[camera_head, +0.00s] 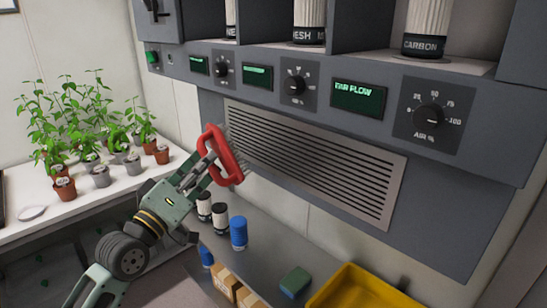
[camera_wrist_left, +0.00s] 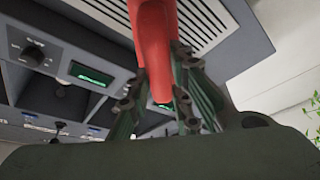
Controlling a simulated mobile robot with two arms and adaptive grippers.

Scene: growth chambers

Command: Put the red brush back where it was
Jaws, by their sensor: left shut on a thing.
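The red brush (camera_head: 227,157) has a red loop-shaped handle and bristles along its right side, facing the slatted vent. My left gripper (camera_head: 208,165) is shut on the brush's handle and holds it up in the air in front of the cabinet. In the left wrist view the red brush (camera_wrist_left: 154,45) runs between the two fingers of my left gripper (camera_wrist_left: 160,95). Whether the bristles touch the vent I cannot tell. My right gripper is not in view.
A slatted vent (camera_head: 310,160) sits below the dials and displays of the grey cabinet. Below stand a blue bottle (camera_head: 238,232), dark jars (camera_head: 204,206), small boxes (camera_head: 226,281), a green-blue sponge (camera_head: 295,282) and a yellow bin (camera_head: 350,290). Potted plants (camera_head: 65,187) stand on the white table at left.

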